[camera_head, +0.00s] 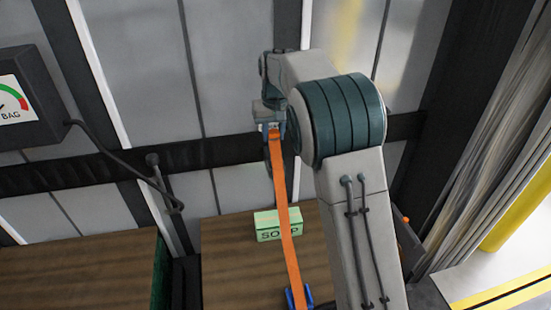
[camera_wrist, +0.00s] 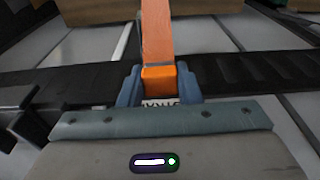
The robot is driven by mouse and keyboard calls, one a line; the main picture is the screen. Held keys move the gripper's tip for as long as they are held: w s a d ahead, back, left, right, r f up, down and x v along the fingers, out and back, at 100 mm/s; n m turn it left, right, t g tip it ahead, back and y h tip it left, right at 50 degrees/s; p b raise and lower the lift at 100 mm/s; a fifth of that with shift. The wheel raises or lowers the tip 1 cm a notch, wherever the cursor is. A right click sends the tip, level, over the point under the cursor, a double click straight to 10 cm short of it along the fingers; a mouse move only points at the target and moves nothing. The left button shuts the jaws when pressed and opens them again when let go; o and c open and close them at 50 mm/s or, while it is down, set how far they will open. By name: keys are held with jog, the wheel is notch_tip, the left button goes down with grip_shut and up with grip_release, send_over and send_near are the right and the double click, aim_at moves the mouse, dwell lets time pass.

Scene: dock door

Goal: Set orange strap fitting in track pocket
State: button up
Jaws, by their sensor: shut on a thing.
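The orange strap fitting (camera_wrist: 159,79) is between the two blue-grey fingers of my gripper (camera_wrist: 159,88) in the wrist view. My gripper is shut on it. In the head view my gripper (camera_head: 273,125) is mostly hidden by my arm and is up at the dark wall track (camera_head: 215,150). The orange strap (camera_head: 283,205) hangs down from it. The track also shows in the wrist view (camera_wrist: 250,70), running behind the fingers. I cannot make out the pocket, nor whether the fitting touches the track.
A green soap box (camera_head: 270,220) stands on a brown carton (camera_head: 225,265), behind the strap. A blue part (camera_head: 298,297) is at the strap's lower end. Another carton (camera_head: 75,275) is at left. A gauge box (camera_head: 28,98) with a cable hangs at the left. Open floor lies at right.

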aim_at(276, 150)
jog(key=f, duration=0.3)
jog(key=d+f, duration=0.1)
jog(key=f, duration=0.1)
jog(key=shift+p, duration=0.35)
jog(key=shift+a+f+p, duration=0.15)
jog(key=shift+f+p, duration=0.15)
jog(key=shift+f, duration=1.3)
jog(key=shift+f, duration=0.1)
jog(key=o, duration=1)
